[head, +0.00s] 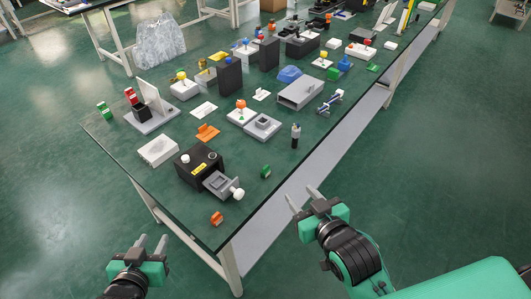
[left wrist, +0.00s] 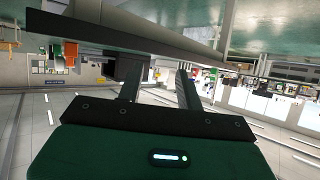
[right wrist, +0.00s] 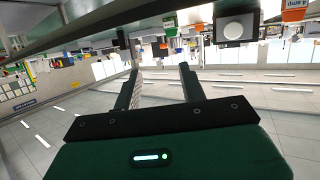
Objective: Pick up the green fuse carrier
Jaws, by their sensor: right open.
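A small green fuse carrier (head: 265,171) stands near the table's front edge, right of a black box with a grey drawer and white knob (head: 238,194). In the right wrist view, a green block (right wrist: 170,27) at the top appears to be the same carrier. Another small green block (head: 104,109) is at the table's far left corner. My right gripper (head: 301,195) is open and empty, off the table's edge, to the right of and apart from the near green carrier. My left gripper (head: 152,242) is open and empty, off the table's left end.
An orange carrier (head: 216,218) sits at the near corner, and a red one (head: 131,96) at the far left. A dark upright cylinder (head: 295,136) stands behind the green carrier. Several fixtures crowd the table (head: 120,152) farther back. The floor in front is clear.

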